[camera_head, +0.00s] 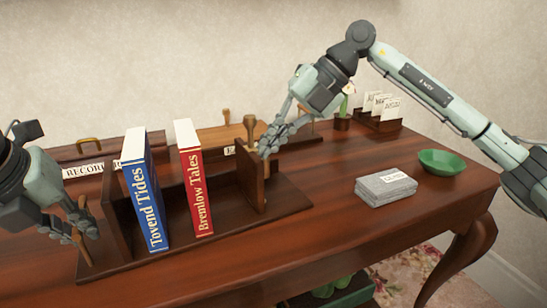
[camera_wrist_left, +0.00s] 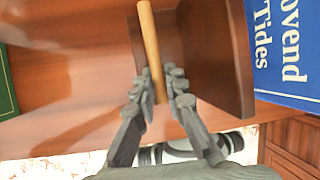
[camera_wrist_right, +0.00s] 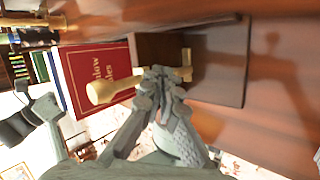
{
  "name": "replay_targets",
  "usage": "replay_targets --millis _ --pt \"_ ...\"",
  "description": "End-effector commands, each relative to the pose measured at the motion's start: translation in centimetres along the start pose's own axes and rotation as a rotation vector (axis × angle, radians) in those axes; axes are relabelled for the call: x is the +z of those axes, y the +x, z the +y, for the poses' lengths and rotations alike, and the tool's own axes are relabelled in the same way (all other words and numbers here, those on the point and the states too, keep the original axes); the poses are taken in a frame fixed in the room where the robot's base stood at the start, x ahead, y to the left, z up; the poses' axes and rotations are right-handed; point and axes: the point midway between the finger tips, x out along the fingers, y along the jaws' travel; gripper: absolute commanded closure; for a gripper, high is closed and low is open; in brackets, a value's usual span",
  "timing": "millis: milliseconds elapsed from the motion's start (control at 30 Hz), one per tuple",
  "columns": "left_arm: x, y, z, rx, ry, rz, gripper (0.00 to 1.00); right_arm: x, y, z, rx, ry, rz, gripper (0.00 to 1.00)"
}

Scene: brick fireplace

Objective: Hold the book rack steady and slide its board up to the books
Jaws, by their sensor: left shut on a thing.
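The dark wooden book rack (camera_head: 290,203) stands on the desk. The blue book (camera_head: 146,200) and the red book (camera_head: 195,185) stand upright in it, a gap between them. The sliding board (camera_head: 250,182), with a wooden knob (camera_head: 250,125), stands right of the red book with space between. My left gripper (camera_head: 72,232) is shut on a wooden rod (camera_wrist_left: 150,40) beside the rack's left end panel (camera_wrist_left: 210,50). My right gripper (camera_head: 265,148) is at the board's right side, its fingers together by the pale handle (camera_wrist_right: 103,92); whether they touch it is unclear.
A stack of grey cards (camera_head: 386,186) and a green bowl (camera_head: 441,162) lie to the right. A card holder (camera_head: 378,122) and a small plant (camera_head: 343,115) stand at the back right. A labelled box (camera_head: 85,168) is behind the rack. Desk right of the rack is partly clear.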

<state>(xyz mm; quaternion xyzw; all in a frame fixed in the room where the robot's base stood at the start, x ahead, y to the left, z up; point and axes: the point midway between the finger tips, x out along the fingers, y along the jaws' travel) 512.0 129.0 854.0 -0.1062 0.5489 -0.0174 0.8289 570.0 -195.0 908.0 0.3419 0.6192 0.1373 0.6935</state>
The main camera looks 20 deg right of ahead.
Motion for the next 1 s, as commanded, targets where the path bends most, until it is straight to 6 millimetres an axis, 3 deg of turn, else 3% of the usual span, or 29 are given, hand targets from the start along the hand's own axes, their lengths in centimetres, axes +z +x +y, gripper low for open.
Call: replay_targets --millis 1000 --pt "0.0 -0.1 -0.3 -0.008 0.002 -0.003 1.00 -1.3 1.9 2.3 0.003 -0.004 0.003 1.00"
